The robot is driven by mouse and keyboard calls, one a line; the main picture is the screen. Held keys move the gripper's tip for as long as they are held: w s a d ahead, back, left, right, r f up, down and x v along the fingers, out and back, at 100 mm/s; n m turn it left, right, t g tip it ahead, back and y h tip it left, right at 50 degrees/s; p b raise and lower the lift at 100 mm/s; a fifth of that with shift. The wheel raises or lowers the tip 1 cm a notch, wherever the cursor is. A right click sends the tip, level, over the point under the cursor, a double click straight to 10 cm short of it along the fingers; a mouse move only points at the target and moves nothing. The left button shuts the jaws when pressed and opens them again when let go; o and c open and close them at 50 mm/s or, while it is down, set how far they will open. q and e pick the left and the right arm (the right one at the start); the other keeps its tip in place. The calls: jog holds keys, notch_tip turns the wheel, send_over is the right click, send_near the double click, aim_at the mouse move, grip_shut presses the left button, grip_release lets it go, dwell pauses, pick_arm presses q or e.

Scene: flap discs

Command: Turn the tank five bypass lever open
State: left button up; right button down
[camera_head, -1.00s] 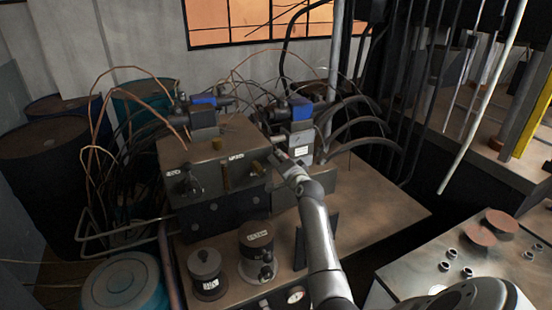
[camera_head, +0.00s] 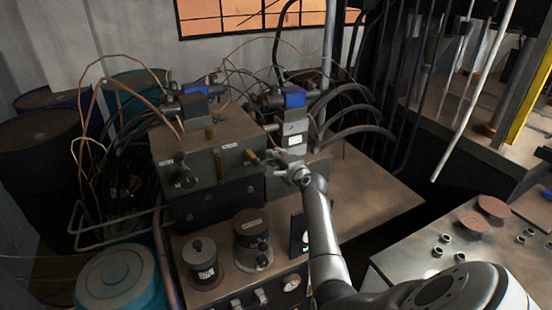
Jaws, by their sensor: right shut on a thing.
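A grey metal valve block (camera_head: 200,150) stands on the bench left of centre, with small white labels too small to read. A brass lever (camera_head: 251,157) sticks out at the right end of its front face. My right gripper (camera_head: 264,157) reaches in from the lower right and is shut on this lever; its fingertips are small and partly blend with it. Another brass lever (camera_head: 219,169) hangs upright on the front face, apart from the gripper. I cannot read which label belongs to tank five. My left gripper is not in view.
Blue-topped solenoid valves (camera_head: 293,97) and looping hoses stand behind the block. Two dark cylinders (camera_head: 250,240) stand in front. A blue drum (camera_head: 113,280) is lower left. A metal table (camera_head: 420,262) with reddish discs (camera_head: 493,206) is at right. The bench right of my arm is clear.

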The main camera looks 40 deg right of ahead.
jog(key=shift+f, duration=0.25)
jog(key=c, duration=1.2)
grip_release()
jog(key=shift+o, duration=0.2)
jog(key=shift+r, duration=0.1)
jog(key=shift+s, duration=0.15)
jog(key=v, duration=1.2)
jog(key=shift+a, duration=0.1)
